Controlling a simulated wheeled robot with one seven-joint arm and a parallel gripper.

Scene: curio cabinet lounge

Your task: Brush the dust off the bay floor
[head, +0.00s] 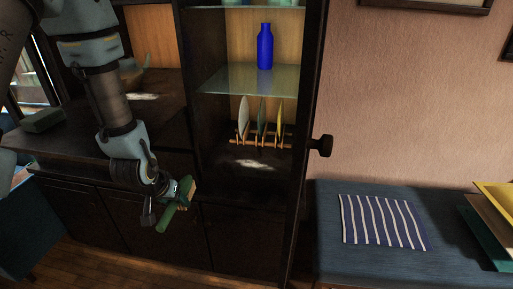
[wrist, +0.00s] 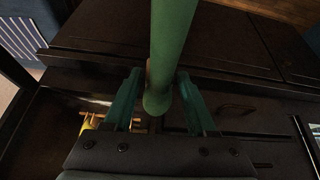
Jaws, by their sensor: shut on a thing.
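My gripper (head: 178,194) is shut on a green brush (head: 166,218), in front of the dark cabinet and below the counter's front edge. In the wrist view, the brush's green handle (wrist: 172,45) runs between the teal fingers of my gripper (wrist: 158,103). A pale patch of dust (head: 252,164) lies on the dark bay floor (head: 272,184), in front of a wooden rack. Another pale dust patch (head: 143,97) lies in the bay to the left. The brush is apart from both patches.
The wooden rack (head: 262,143) holds several upright plates. A blue bottle (head: 265,48) stands on the glass shelf (head: 240,80) above. The open cabinet door (head: 306,130) with a dark knob (head: 322,146) borders the right side. A striped cloth (head: 382,222) lies on a blue bench.

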